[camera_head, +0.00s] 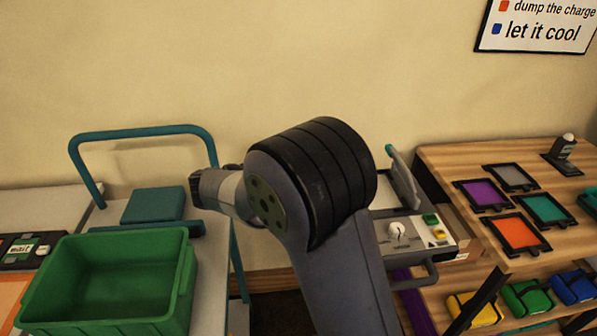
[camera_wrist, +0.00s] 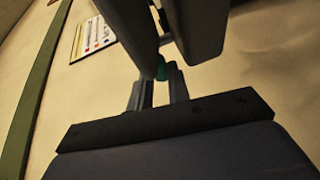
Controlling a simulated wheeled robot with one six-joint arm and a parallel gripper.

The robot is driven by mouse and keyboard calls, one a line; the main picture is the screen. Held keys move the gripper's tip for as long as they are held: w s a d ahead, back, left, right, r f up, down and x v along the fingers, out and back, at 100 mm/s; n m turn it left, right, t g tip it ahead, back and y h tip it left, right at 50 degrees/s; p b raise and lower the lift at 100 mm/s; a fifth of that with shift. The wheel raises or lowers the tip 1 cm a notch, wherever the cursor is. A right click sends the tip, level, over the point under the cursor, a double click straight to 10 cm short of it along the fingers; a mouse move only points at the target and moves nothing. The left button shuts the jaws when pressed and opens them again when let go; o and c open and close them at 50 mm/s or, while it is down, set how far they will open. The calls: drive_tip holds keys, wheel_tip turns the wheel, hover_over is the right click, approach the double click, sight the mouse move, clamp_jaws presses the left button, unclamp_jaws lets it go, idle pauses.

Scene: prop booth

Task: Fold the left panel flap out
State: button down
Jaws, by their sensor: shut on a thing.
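In the wrist view, my gripper (camera_wrist: 161,80) is shut on a small teal knob (camera_wrist: 161,68). Two dark slabs, a left one (camera_wrist: 120,20) and a right one (camera_wrist: 203,22), stand just beyond the fingers; I cannot tell which the knob belongs to. In the head view, the grey panel box (camera_head: 408,232) has a white dial and a green and a yellow button. A raised grey flap (camera_head: 405,182) with a teal tip leans up at its back, no gripper on that tip. My arm hides the box's left part, the left panel flap and my gripper there.
A green bin (camera_head: 110,285) stands at the left on a cart with a teal rail (camera_head: 150,131). A wooden table (camera_head: 460,155) at the right bears several coloured framed tiles and a stamp-like tool (camera_head: 565,150). Coloured pouches (camera_head: 530,297) lie below. A wall sign (camera_head: 540,25) hangs behind.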

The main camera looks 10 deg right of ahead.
drive_tip(key=shift+f+h+b, duration=0.35)
drive_tip(key=shift+f+h, duration=0.05)
drive_tip(key=shift+h, duration=0.1)
drive_tip(key=shift+n+t, duration=0.3)
drive_tip(key=c, duration=1.3)
unclamp_jaws()
drive_tip(key=shift+f, duration=0.1)
